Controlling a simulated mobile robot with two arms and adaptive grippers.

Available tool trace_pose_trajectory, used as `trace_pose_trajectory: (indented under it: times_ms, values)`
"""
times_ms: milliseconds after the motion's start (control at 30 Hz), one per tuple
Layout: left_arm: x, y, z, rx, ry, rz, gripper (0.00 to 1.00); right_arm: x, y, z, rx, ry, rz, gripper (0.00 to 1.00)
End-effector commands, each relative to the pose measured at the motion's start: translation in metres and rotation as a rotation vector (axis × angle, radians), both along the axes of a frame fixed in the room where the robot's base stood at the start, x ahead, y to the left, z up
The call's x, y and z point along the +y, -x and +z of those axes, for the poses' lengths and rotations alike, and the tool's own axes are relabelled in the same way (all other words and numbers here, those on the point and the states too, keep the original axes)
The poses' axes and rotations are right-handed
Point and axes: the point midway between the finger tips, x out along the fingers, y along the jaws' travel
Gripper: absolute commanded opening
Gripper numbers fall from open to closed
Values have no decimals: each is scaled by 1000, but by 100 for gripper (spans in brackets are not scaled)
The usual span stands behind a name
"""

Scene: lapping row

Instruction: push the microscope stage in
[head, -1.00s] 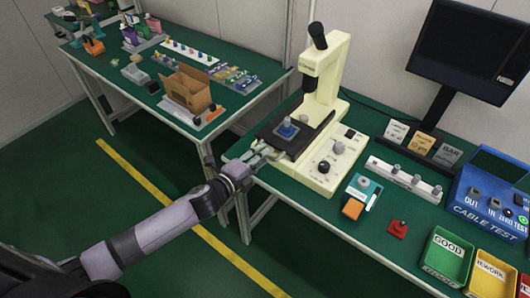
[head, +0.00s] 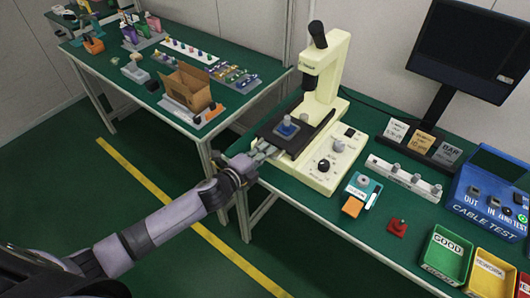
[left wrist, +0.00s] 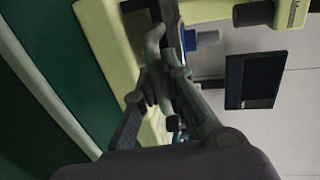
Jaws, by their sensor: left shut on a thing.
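The cream microscope (head: 322,85) stands on the green bench. Its black stage (head: 312,133) sits low in front of the column and carries a blue block with a grey top (head: 286,128). My left gripper (head: 262,150) is at the stage's near left edge, its fingers shut on the front of the stage. The exact contact is hard to make out. In the left wrist view the fingers (left wrist: 165,85) are close together beside the dark stage edge, with the cream base behind. My right gripper is not in view.
A control panel with knobs (head: 324,165) is right of the stage. A teal tray piece (head: 363,185), an orange block (head: 352,207) and a red piece (head: 398,228) lie to the right. An open cardboard box (head: 188,88) stands on the other bench.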

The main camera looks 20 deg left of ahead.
Motion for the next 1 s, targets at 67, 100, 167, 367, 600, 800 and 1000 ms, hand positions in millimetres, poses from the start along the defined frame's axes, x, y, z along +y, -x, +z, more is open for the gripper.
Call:
trace_pose_trajectory:
  times_ms: [67,100,167,367,600,800,1000]
  values:
    - [0,0,-1,1,0,0,0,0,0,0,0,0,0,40]
    - [0,0,-1,1,0,0,0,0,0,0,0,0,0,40]
    - [0,0,-1,1,0,0,0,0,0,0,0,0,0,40]
    - [0,0,-1,2,-1,0,0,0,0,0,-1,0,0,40]
    - [0,1,-1,2,-1,0,0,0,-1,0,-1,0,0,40]
    - [-5,-15,-1,0,1,1,0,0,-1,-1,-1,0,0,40]
    - [-22,-62,-1,-2,0,1,0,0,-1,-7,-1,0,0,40]
